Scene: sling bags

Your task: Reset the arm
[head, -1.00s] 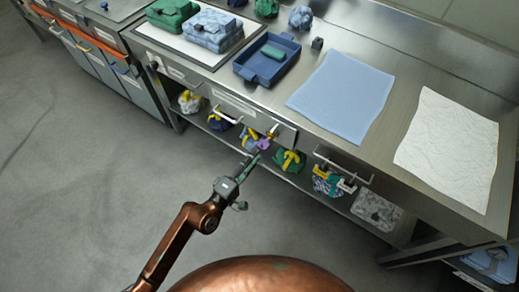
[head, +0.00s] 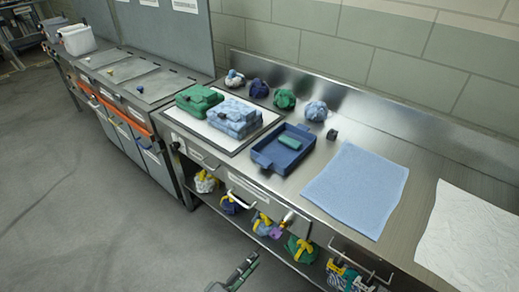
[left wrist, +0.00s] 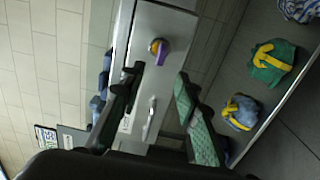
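My left gripper (head: 240,272) shows at the bottom edge of the head view, in front of the bench and over the floor. In the left wrist view, its two green-padded dark fingers (left wrist: 159,76) stand apart with nothing between them. Beyond the fingertips is the steel drawer front (left wrist: 150,30) with a round knob and a purple tag (left wrist: 160,52). The rest of my left arm is out of the head view. My right gripper is in neither view.
The steel bench carries folded green (head: 199,99) and blue bags (head: 234,117), a blue tray (head: 264,159) with a green item, a blue cloth (head: 356,188) and a white sheet (head: 472,238). Bags with yellow straps (head: 301,249) sit on the shelf below. Open floor lies left.

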